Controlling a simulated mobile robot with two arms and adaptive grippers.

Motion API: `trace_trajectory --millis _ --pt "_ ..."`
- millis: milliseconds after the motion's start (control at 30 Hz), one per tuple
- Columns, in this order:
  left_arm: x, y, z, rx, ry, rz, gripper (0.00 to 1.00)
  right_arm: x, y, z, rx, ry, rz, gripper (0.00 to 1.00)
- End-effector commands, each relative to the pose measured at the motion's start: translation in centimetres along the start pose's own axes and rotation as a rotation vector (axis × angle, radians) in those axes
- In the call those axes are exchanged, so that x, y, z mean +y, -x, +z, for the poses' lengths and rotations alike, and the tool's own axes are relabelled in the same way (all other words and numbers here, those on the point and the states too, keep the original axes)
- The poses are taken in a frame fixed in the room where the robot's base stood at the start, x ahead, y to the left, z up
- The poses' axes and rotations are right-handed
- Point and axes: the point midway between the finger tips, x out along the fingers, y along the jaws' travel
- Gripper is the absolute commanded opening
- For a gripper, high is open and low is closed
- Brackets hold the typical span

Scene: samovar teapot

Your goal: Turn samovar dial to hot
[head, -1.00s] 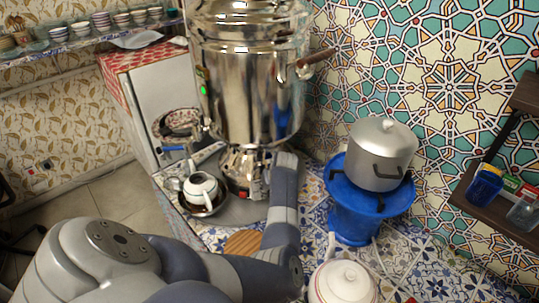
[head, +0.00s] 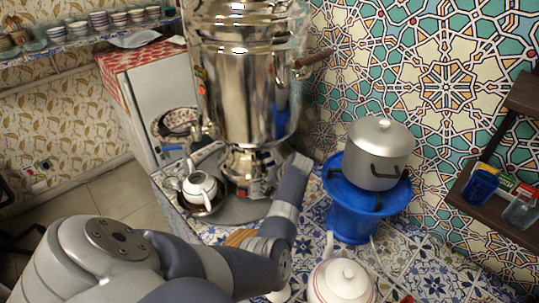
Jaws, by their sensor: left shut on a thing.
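The tall shiny samovar (head: 240,95) stands on the tiled counter, with its tap (head: 209,130) on the left. My left arm rises from the lower left to the samovar's base. My left gripper (head: 268,187) is at the front right of that base, small and partly hidden. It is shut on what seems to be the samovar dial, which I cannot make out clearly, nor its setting. My right gripper is not in view.
A small white teapot (head: 200,187) sits left of the base below the tap. A blue stand (head: 351,216) with a lidded metal pot (head: 377,152) is close on the right. A white teapot (head: 341,283) stands at the front. A dark shelf (head: 505,205) is at far right.

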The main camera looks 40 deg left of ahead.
Motion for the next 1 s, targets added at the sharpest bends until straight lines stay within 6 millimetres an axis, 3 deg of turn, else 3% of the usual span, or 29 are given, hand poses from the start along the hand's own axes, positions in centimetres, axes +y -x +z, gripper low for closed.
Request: trace_trajectory --millis 200,233,267,667,867,1000 --pt "0.0 -0.2 0.2 -0.005 -0.001 0.0 0.01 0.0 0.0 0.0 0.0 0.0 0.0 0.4" --pt "0.0 -0.2 0.2 -0.005 -0.001 0.0 0.27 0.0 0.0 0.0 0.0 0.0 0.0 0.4" --pt "0.0 -0.2 0.2 -0.005 -0.001 0.0 0.33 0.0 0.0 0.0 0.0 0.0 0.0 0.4" --pt "0.0 0.3 0.0 -0.001 0.001 0.001 0.33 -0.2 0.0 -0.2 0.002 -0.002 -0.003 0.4" --pt "0.1 2.6 0.0 0.001 0.002 0.002 0.33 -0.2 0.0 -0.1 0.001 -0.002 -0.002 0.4" --pt "0.1 5.5 0.0 0.001 0.002 0.003 0.33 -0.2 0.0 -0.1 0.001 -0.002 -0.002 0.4"
